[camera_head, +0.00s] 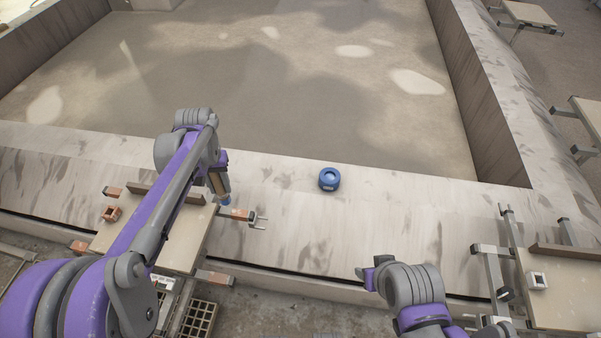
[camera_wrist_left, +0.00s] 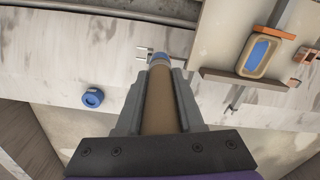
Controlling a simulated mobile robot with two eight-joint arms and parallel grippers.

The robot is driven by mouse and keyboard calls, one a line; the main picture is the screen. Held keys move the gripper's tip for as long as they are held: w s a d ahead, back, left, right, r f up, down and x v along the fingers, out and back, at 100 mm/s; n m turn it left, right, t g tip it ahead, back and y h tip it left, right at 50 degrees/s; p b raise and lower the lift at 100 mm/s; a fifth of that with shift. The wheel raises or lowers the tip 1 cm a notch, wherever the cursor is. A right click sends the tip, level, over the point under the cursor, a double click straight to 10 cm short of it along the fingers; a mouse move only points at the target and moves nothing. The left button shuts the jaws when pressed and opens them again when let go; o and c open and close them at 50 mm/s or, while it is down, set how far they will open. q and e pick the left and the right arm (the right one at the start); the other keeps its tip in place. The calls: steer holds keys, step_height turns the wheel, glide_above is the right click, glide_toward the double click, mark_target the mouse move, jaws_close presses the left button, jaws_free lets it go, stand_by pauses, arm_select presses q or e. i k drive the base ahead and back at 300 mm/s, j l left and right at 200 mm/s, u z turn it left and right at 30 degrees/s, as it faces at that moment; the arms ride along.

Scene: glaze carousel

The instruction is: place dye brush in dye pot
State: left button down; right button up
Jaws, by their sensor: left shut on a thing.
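My left gripper (camera_head: 218,182) is shut on the dye brush (camera_head: 226,199), which has a brown handle and a blue tip. In the left wrist view the brush (camera_wrist_left: 160,98) lies between the two grey fingers, tip pointing away from the gripper. The pot (camera_wrist_left: 92,97) also shows left of the brush in the left wrist view. The brush is apart from the pot. My right gripper (camera_head: 370,273) is low in the head view; its jaws are unclear.
A wooden board (camera_head: 185,240) with metal clamps lies under my left arm. Another board (camera_head: 565,290) is at the right. The ledge around the pot is clear; a large basin (camera_head: 270,80) lies beyond.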

mark_target(329, 182)
steer(key=l+z, duration=0.1)
steer(key=z, duration=1.15)
steer(key=i+l+z, duration=0.2)
steer(key=i, duration=0.25)
steer(key=l, duration=0.1)
